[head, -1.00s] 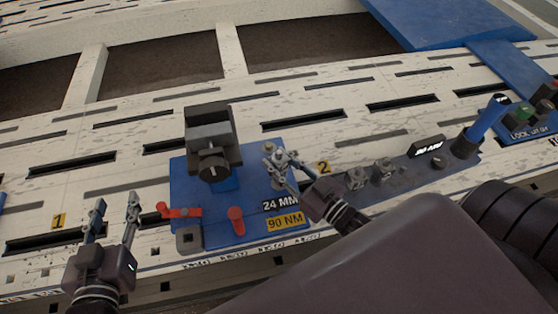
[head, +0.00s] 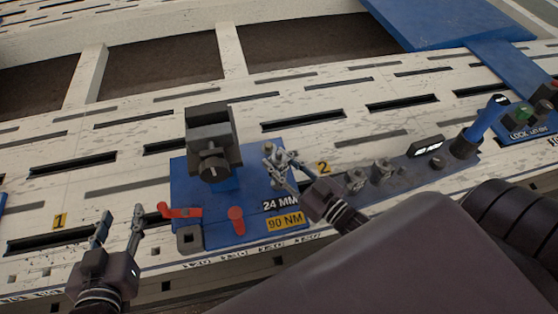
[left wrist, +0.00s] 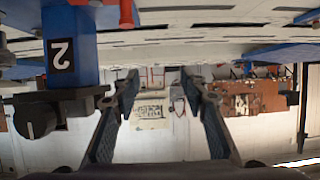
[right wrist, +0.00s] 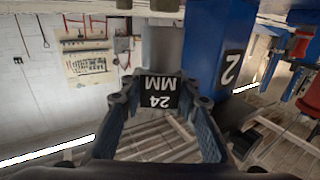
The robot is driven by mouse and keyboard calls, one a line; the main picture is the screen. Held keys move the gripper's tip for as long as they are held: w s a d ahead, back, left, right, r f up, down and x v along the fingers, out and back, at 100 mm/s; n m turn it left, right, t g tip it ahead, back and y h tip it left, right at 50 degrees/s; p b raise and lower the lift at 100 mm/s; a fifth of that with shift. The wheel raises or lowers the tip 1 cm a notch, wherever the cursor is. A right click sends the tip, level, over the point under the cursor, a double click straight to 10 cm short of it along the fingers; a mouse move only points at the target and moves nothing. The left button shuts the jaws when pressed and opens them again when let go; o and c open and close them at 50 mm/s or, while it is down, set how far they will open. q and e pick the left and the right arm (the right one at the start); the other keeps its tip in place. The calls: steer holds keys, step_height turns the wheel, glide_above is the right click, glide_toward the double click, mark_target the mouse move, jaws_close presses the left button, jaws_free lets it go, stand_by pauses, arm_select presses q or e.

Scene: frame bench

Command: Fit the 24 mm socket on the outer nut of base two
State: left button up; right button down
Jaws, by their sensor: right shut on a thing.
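My right gripper (head: 280,163) is shut on a grey piece, which I take for the 24 mm socket, above the right side of a blue base (head: 190,190). In the right wrist view a grey cylinder (right wrist: 162,45) stands between the fingers, with a black "24 MM" label (right wrist: 159,92) below it in the picture. A post marked "2" (right wrist: 222,65) is beside it. The outer nut is not distinguishable, and I cannot tell whether the socket touches it. My left gripper (head: 119,228) is open and empty, left of the blue base.
A dark block with a round knob (head: 213,162) stands on the blue base. A red lever (head: 180,211), a red peg (head: 236,219) and a "90 NM" label (head: 285,221) are at its front. A dark rack (head: 400,165) holding grey pieces lies right of my right gripper.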

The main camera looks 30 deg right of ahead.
arm_select(q)
steer(key=shift+s+a+f, duration=0.15)
steer(key=shift+s+f, duration=0.1)
steer(key=shift+f, duration=0.15)
steer(key=shift+f+g, duration=0.1)
steer(key=shift+g, duration=0.2)
stand_by(0.5)
steer(key=shift+s+a+f+g+y+p, duration=0.2)
steer(key=shift+s+a+f+g+p, duration=0.1)
steer(key=shift+s+f+g, duration=0.3)
steer(key=shift+s+a+f+g+y+p, duration=0.25)
steer(key=shift+s+f, duration=0.25)
steer(key=shift+f, duration=0.25)
steer(key=shift+w+d+r, duration=0.1)
steer(key=shift+w+r, duration=0.05)
arm_select(e)
steer(key=shift+f, duration=0.1)
steer(key=shift+f, duration=0.1)
arm_select(q)
steer(key=shift+w+d+r+t+h+b, duration=0.3)
steer(key=shift+w+r+t, duration=0.4)
steer(key=shift+r, duration=0.3)
steer(key=shift+w+d+r+t+h+b, duration=0.15)
steer(key=shift+w+d+r+t+b, duration=0.15)
steer(key=shift+w+r+t, duration=0.5)
arm_select(e)
steer(key=shift+f, duration=0.65)
